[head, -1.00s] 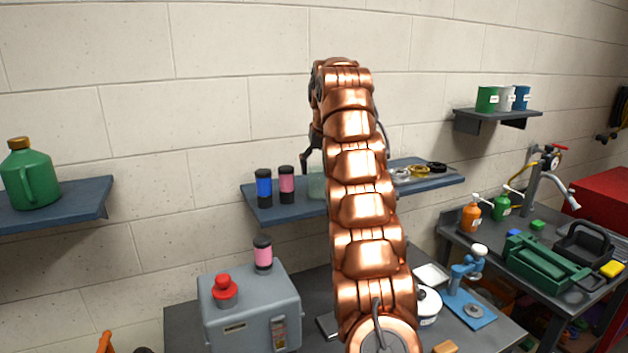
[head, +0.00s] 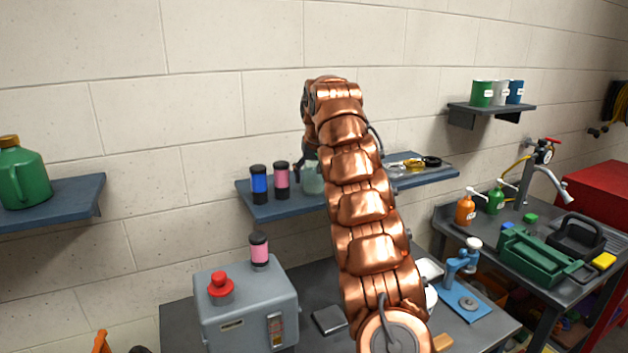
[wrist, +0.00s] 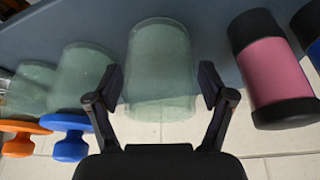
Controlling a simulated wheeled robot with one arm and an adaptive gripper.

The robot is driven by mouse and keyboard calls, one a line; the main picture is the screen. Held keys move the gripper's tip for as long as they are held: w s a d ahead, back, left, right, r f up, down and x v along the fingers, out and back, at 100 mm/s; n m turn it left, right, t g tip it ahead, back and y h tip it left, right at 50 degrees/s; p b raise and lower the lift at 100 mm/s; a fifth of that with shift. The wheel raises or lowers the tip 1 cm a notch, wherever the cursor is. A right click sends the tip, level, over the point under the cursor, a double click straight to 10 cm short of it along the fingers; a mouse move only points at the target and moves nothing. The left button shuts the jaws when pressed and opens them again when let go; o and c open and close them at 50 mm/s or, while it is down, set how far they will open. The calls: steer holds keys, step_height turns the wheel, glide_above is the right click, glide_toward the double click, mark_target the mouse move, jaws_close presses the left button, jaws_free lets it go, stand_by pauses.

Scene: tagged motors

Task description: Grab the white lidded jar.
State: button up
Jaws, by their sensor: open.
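A pale green see-through jar (wrist: 160,65) stands on the blue shelf, between the open fingers of my gripper (wrist: 160,92) in the wrist view, which looks upside down. The fingers lie on either side of it; I cannot tell whether they touch. Its lid end is hidden behind my gripper, so its lid colour does not show. Two similar jars beside it have a blue lid (wrist: 70,146) and an orange lid (wrist: 20,140). In the head view the jar (head: 312,178) is partly hidden by my arm, and my gripper (head: 303,165) is partly visible there.
A pink canister (wrist: 272,65) stands close to my gripper; it also shows in the head view (head: 282,180), with a blue canister (head: 259,185) left of it. The blue shelf (head: 285,210) is on the wall, above a bench holding a grey machine (head: 245,305).

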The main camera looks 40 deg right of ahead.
steer(key=shift+x, duration=0.95)
steer(key=shift+c, duration=0.4)
steer(key=c, duration=1.1)
steer(key=shift+r, duration=0.1)
